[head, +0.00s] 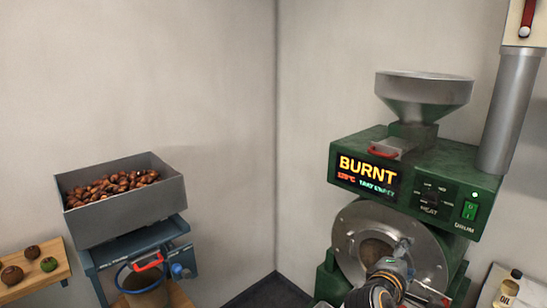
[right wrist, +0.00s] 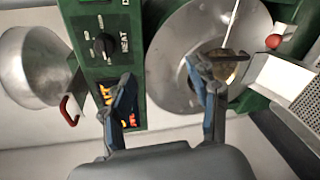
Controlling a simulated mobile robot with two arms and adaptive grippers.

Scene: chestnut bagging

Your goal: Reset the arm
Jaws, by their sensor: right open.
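My right gripper (head: 404,250) is in front of the round steel drum face (head: 348,240) of the green roaster (head: 360,142). In the right wrist view its two fingers (right wrist: 161,76) are spread apart with nothing between them. The drum face (right wrist: 180,60) and the heat knob panel (right wrist: 104,45) lie beyond the fingers. In the head view my right wrist hides part of the drum's lower half. My left gripper is not in view.
The roaster display (head: 367,176) reads BURNT. A steel hopper (head: 423,92) sits on top. A grey bin (head: 130,208) of chestnuts stands on a blue stand at left, above a bucket (head: 146,288). An oil bottle (head: 510,284) stands at right.

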